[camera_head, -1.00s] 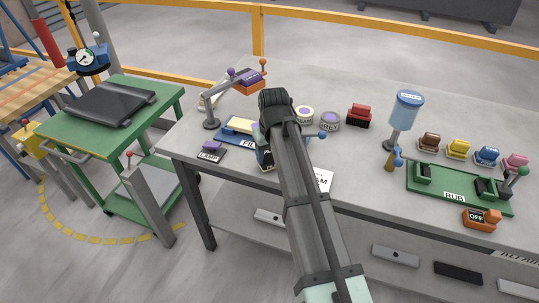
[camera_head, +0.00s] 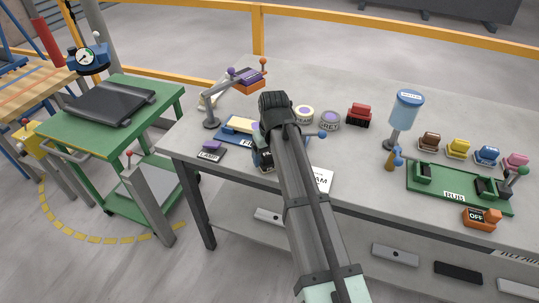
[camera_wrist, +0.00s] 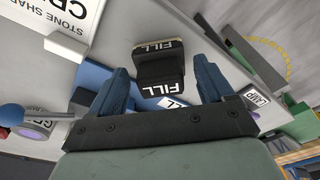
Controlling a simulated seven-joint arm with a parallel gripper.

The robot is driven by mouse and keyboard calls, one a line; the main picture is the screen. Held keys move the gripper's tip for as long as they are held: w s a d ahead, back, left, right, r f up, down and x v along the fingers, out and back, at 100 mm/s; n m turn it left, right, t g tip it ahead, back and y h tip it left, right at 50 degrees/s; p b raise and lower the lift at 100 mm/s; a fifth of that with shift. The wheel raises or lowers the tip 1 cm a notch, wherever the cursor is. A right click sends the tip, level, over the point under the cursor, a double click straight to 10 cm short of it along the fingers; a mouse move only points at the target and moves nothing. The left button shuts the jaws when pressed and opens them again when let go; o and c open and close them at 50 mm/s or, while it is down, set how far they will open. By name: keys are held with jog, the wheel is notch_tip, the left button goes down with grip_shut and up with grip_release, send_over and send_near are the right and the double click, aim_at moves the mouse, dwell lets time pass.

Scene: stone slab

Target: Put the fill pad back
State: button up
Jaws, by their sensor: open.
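The fill pad (camera_wrist: 160,70), a dark block with white FILL labels and a pale edge, shows in the wrist view just beyond and between my fingers. A blue tray (camera_head: 231,135) with a FILL label lies just left of my gripper. It also shows in the wrist view (camera_wrist: 93,76), behind the fingers.
A lamp arm (camera_head: 222,103) and a small LAMP block (camera_head: 210,154) stand left of my gripper. A white card (camera_head: 320,180) lies by my forearm. Bare bench lies behind the pots.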

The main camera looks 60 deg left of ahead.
aim_at(272, 165)
notch_tip(272, 165, up, 12)
jog(key=d, duration=0.1)
jog(key=shift+d, duration=0.25)
jog(key=shift+r, duration=0.1)
dwell(0.7)
